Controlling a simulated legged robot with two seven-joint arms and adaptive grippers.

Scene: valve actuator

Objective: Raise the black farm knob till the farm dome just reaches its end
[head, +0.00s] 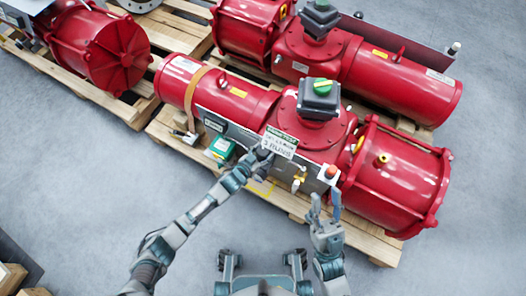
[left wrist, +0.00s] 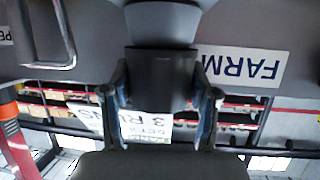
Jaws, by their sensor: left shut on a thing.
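The black farm knob (left wrist: 160,78) is a dark cylinder in the left wrist view, beside an upside-down white FARM label (left wrist: 241,67). My left gripper (left wrist: 160,98) is shut on it, one finger on each side. In the head view my left gripper (head: 262,153) is at the front panel of the nearer red actuator, and it hides the knob there. A green dome with a yellow mark (head: 322,86) sits on a dark box on top of this actuator. I cannot read whether it is the farm dome. My right gripper (head: 325,207) is open and empty, in front of the panel's right end.
A white sign (head: 280,143) hangs just right of my left gripper. An orange-red button (head: 331,171) and brass fittings sit farther right. The actuator rests on a wooden pallet (head: 380,245); more red actuators stand behind.

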